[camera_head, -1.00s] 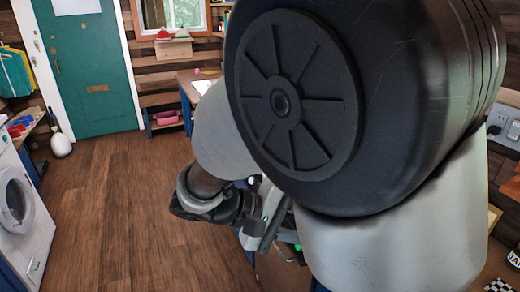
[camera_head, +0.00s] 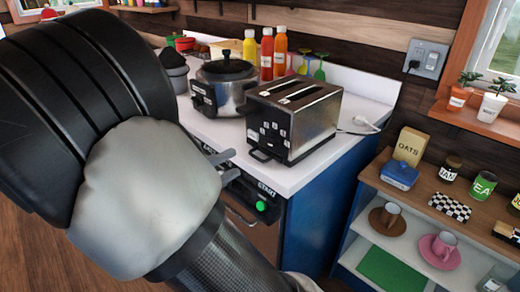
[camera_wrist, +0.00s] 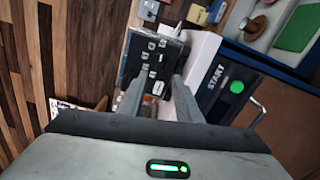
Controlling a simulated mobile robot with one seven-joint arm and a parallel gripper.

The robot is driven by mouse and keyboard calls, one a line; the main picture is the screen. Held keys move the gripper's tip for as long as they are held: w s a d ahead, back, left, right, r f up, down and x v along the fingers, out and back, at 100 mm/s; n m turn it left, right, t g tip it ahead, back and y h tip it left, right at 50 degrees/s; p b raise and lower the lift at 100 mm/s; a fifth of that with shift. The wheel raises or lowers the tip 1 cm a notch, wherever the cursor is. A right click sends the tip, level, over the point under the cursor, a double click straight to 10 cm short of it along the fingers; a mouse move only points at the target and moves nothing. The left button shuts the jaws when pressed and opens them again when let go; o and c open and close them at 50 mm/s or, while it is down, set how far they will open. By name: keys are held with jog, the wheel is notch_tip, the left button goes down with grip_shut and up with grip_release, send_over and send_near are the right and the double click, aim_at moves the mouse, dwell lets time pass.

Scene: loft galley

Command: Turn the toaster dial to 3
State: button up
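The toaster (camera_head: 297,122), silver and black with two slots on top, stands on the white counter near its front right corner. Its dark front carries several small controls with white labels, too small to read, so I cannot tell which is the dial or where it points. In the wrist view the toaster front (camera_wrist: 153,62) shows tilted, between and beyond my fingers. My gripper (camera_head: 228,163) is open and empty, in front of and below the toaster; it also shows in the wrist view (camera_wrist: 157,98). I see no contact with the toaster.
A black and silver cooker (camera_head: 222,85) stands left of the toaster, with sauce bottles (camera_head: 267,54) and coloured glasses behind. Below the counter is a panel with a green START button (camera_head: 261,206). An open shelf (camera_head: 410,205) with cups and jars stands right. A wall socket (camera_head: 428,60) is behind.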

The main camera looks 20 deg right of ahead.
aim_at(267, 144)
jog(key=b+x, duration=0.1)
jog(key=x, duration=1)
jog(key=shift+d+b, duration=0.1)
jog(key=shift+b, duration=0.2)
jog(key=shift+r, duration=0.1)
grip_shut()
